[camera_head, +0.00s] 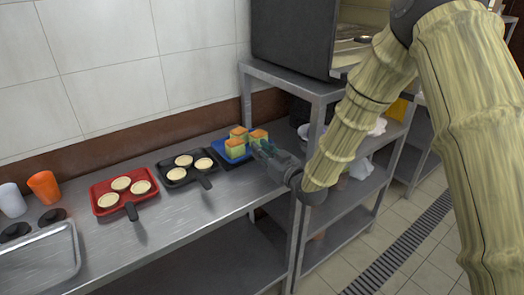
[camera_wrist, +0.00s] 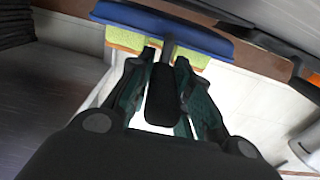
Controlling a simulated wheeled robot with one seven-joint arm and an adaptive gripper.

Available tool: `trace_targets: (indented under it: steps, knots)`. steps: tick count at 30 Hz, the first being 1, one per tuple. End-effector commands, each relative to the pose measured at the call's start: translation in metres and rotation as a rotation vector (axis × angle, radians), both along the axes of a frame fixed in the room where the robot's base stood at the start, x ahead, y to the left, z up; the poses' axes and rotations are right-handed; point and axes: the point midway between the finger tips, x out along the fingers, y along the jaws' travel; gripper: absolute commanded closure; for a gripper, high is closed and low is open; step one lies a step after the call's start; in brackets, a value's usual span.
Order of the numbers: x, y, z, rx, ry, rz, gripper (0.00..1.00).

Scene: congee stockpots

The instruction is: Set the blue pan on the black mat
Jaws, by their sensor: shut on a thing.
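The blue pan (camera_head: 234,153) holds several square yellow-and-green pieces with orange tops. It is at the right end of the steel counter in the head view. My gripper (camera_head: 262,150) is shut on its dark handle. In the wrist view the handle (camera_wrist: 168,48) runs between my fingers, and the blue pan (camera_wrist: 160,27) is seen edge-on. A dark patch, apparently the black mat (camera_head: 231,164), shows just below the pan's front edge; most of it is hidden. I cannot tell whether the pan touches it.
A black pan (camera_head: 176,174) with round pale pieces sits left of the blue pan. A red pan (camera_head: 107,207) is farther left, then orange (camera_head: 44,187) and white (camera_head: 11,199) cups and a metal tray (camera_head: 38,262). A steel rack (camera_head: 313,90) stands close on the right.

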Motion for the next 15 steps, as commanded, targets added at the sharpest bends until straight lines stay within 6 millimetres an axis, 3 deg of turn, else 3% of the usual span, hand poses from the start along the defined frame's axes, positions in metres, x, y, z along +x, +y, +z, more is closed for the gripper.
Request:
trace_targets:
  steps: [14, 15]
  knots:
    - [-0.001, 0.0, -0.013, -0.001, 0.005, 0.0, 1.0]
    - [-0.002, 0.0, -0.014, -0.002, 0.008, 0.001, 0.76]
